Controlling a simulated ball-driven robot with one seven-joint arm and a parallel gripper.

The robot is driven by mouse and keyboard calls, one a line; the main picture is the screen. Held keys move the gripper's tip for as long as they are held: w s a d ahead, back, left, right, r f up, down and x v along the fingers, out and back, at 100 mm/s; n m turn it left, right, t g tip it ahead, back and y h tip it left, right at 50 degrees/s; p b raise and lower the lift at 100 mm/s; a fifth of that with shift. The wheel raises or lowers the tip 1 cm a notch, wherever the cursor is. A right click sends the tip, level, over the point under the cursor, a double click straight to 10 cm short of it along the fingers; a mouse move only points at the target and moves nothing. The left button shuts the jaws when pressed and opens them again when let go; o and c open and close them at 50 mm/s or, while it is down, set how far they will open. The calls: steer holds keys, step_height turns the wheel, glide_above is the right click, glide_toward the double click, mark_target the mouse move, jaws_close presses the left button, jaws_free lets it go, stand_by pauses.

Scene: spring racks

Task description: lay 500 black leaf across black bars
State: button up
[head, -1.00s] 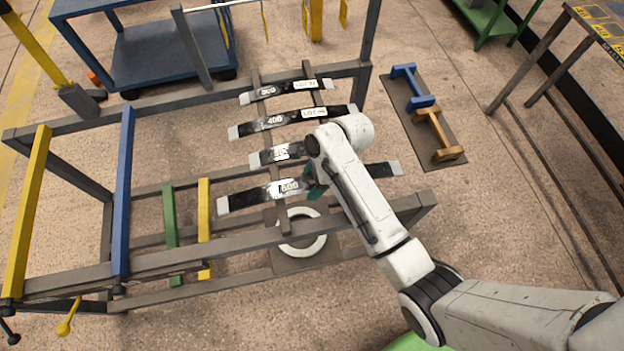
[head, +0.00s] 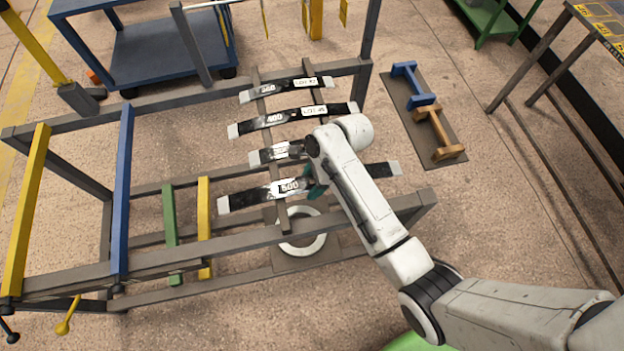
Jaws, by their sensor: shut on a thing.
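The 500 black leaf (head: 253,195) is the longest and nearest in the rack, a shallow dark strip with pale ends and a white "500" label. My gripper (head: 317,183), with teal fingers partly hidden by my arm, is shut on it near its middle. The leaf lies crosswise over two dark bars, the left one (head: 269,217) and the right one (head: 309,71). Whether it touches them or hangs just above them, I cannot tell. My arm hides part of the leaf's right half and much of the right bar.
Behind it are a partly hidden leaf (head: 262,157), the 400 leaf (head: 250,126) and a shorter leaf (head: 249,96). Blue (head: 124,190), green (head: 170,225) and yellow bars (head: 204,235) stand left. Blue (head: 414,90) and orange stands (head: 434,132) sit right on a floor mat.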

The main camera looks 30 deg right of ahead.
steer(key=shift+w+f, duration=0.1)
steer(key=shift+f, duration=0.25)
steer(key=o, duration=1.2)
steer(key=shift+o, duration=0.3)
steer(key=shift+s+f, duration=0.15)
steer(key=shift+s, duration=0.05)
steer(key=v, duration=1.1)
steer(key=shift+w, duration=0.1)
